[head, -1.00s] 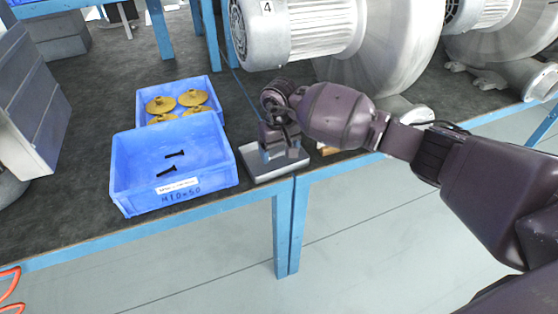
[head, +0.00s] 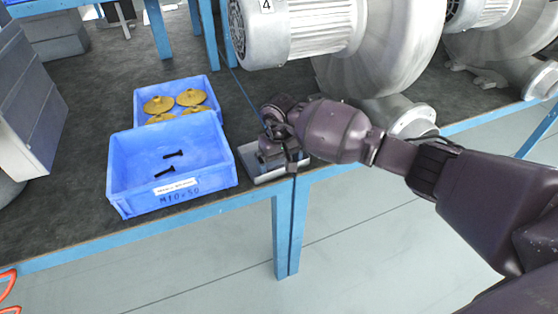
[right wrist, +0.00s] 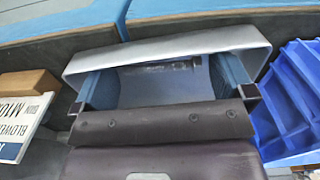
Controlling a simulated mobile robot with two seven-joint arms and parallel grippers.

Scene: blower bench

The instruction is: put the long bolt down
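My right gripper (head: 286,165) is low over a small grey metal tray (head: 268,177) at the bench's front edge. In the right wrist view the fingers of the right gripper (right wrist: 165,88) stand wide apart, with nothing seen held between them. Beyond the fingertips is the inside of the grey tray (right wrist: 165,48). A thin dark bolt-like shape (right wrist: 172,68) lies there, blurred and partly shaded; I cannot tell for sure that it is the long bolt. In the head view my gripper hides much of the tray. My left gripper is not in view.
A blue bin (head: 150,195) marked M10x50 holds two black bolts (head: 168,163) left of the tray. Behind it a blue bin (head: 209,92) holds several yellow discs (head: 190,97). A large grey blower (head: 380,50) stands behind my right arm. A wooden block (right wrist: 28,83) lies beside the tray.

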